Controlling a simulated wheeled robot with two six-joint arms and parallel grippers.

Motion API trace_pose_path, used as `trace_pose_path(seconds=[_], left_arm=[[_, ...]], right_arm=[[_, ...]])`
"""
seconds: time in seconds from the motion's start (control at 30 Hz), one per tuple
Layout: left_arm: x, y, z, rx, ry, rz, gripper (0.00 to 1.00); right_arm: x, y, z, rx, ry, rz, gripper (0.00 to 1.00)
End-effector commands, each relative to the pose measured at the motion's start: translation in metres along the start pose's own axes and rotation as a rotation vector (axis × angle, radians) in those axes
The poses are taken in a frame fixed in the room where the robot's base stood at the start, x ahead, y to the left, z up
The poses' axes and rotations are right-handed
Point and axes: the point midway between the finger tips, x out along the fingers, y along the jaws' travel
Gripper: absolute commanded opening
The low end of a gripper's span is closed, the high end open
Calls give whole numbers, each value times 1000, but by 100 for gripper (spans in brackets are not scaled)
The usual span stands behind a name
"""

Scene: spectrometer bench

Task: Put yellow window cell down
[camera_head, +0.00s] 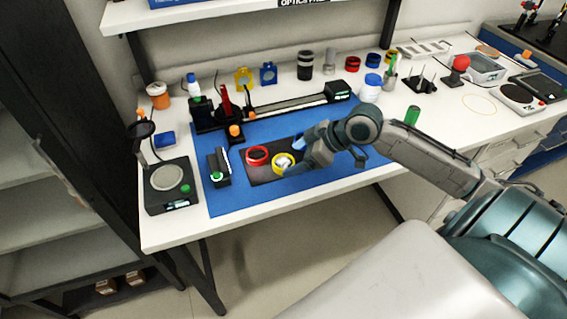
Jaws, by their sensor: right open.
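The yellow window cell (275,168) is a yellow ring with a pale middle. It sits at the dark pad (262,176) on the blue mat, just right of a red ring-shaped cell (257,151). My right gripper (293,158) comes in from the right, with its jaws open at the yellow cell. The gripper partly covers the cell's right side, and I cannot tell whether a finger touches it. My left gripper is not in view.
A black holder (218,168) stands left of the pad, and a scale (170,185) stands farther left. A black rail (290,104) lies behind. The blue mat's front strip (255,202) is clear.

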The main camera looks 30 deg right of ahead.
Motion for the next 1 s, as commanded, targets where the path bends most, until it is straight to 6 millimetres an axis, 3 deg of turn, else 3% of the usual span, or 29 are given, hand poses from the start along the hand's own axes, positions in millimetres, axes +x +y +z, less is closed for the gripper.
trace_pose_path(seconds=[0.33, 0.67, 0.73, 0.93, 1.0], left_arm=[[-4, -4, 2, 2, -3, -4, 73], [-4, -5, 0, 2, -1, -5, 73], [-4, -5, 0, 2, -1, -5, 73], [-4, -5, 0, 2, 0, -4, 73], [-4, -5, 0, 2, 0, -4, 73]], right_arm=[[25, -1, -2, 1, 3, 0, 78], [29, -1, -1, -1, 0, 0, 78], [29, -1, -1, -1, 0, 0, 70], [29, -1, -1, -1, 0, 0, 31], [29, -1, -1, -1, 0, 0, 28]])
